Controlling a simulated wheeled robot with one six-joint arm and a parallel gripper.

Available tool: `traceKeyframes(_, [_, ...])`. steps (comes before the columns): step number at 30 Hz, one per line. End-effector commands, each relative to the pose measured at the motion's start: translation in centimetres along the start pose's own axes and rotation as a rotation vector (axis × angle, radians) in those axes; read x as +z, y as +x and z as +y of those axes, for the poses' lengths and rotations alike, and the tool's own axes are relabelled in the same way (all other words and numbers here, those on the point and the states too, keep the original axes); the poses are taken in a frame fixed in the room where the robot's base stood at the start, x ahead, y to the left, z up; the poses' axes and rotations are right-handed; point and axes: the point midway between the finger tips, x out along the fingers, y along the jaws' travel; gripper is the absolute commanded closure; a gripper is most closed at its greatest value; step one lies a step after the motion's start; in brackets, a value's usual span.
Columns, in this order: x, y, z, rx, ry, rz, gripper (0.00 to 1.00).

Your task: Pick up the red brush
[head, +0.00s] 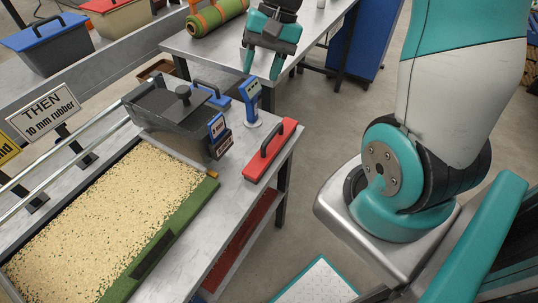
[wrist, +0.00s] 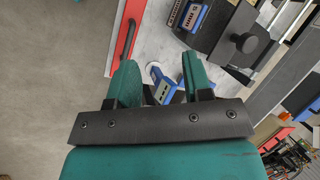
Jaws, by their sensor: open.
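The red brush (head: 270,152), a long red block with a black bar handle on top, lies on the near right corner of the grey worktable (head: 225,200). In the wrist view the red brush (wrist: 117,38) shows at the upper left, partly cut off by the top edge and beside the left finger. My gripper (head: 262,66) is open and empty. In the head view it appears beyond the brush, over the gap near the back table. In the wrist view its two fingers (wrist: 160,66) are apart, with a blue device visible between them.
A blue handheld device (head: 252,98) stands just behind the brush. A dark hopper (head: 175,115) with a knob and a blue brush-like block (head: 212,96) are to the left. A tray of tan granules (head: 120,210) edged with green turf fills the table's left. Open floor lies right.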

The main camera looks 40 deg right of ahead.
Motion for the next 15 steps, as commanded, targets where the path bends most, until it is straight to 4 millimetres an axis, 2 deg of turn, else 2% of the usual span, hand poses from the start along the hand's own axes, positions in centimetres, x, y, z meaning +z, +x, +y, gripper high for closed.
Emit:
traceKeyframes(1, [-2.8,1.2,2.8,-0.013,0.151,-0.006,0.54])
traceKeyframes(3, [-5.2,1.8,5.6,-0.029,0.317,-0.011,0.54])
traceKeyframes(6, [-7.4,2.3,8.6,-0.047,0.477,-0.017,0.54])
traceKeyframes(9, [-8.2,2.9,10.0,-0.055,0.555,-0.023,0.54])
traceKeyframes(11, [-8.3,3.6,10.2,-0.057,0.570,-0.025,0.54])
traceKeyframes(15, [-8.3,6.4,10.0,-0.054,0.570,-0.029,0.54])
